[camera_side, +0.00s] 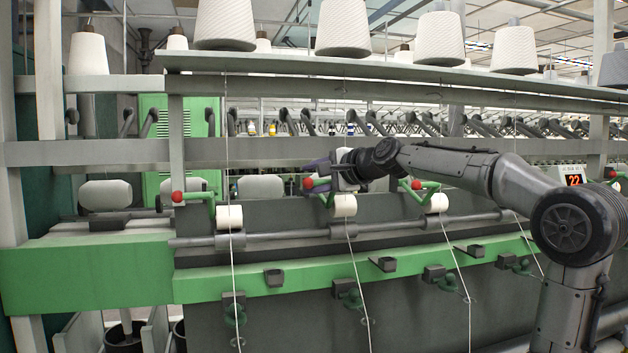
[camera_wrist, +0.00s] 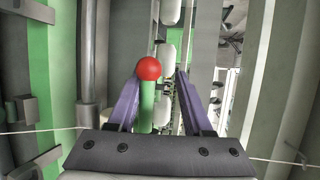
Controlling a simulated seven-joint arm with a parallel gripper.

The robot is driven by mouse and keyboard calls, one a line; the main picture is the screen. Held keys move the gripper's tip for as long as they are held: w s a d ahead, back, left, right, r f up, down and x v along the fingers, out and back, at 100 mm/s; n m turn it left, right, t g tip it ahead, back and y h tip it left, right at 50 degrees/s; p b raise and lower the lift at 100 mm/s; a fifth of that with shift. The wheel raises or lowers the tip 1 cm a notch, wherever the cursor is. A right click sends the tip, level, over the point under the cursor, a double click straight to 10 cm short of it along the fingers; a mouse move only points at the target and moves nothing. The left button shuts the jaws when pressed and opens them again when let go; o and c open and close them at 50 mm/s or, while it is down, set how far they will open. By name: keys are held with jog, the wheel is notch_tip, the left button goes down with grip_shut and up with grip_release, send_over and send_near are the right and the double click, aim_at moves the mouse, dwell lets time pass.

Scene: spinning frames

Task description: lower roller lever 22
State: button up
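Several green roller levers with red ball knobs line the machine in the side view. The nearest to my gripper (camera_side: 318,170) is the second from the left, whose red knob (camera_side: 308,184) and white roller (camera_side: 344,205) show under the fingers. In the wrist view my gripper (camera_wrist: 158,78) is open, its purple fingers either side of the green lever (camera_wrist: 147,105). The red knob (camera_wrist: 149,68) sits close to the left fingertip; I cannot tell whether they touch. The lever appears unheld. A display reading 22 (camera_side: 573,180) stands at the right.
Other levers with red knobs stand at left (camera_side: 177,197) and right (camera_side: 416,184). A long grey shaft (camera_side: 285,234) runs below the rollers, above a green rail (camera_side: 225,286). White threads hang down the front. Yarn cones (camera_side: 343,28) stand on the upper shelf.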

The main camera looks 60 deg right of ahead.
jog(key=shift+s, duration=0.1)
jog(key=s+a+f, duration=0.2)
jog(key=s+f, duration=0.1)
jog(key=s, duration=0.3)
jog(key=s+a+f, duration=0.2)
jog(key=s+f, duration=0.2)
jog(key=s, duration=0.3)
jog(key=shift+a, duration=0.4)
dwell(1.0)
jog(key=shift+s, duration=0.2)
notch_tip(320, 180, up, 8)
jog(key=s+a, duration=0.1)
jog(key=s, duration=0.1)
jog(key=shift+s+f, duration=0.15)
jog(key=shift+s, duration=0.05)
dwell(0.4)
jog(key=shift+a, duration=0.1)
dwell(0.3)
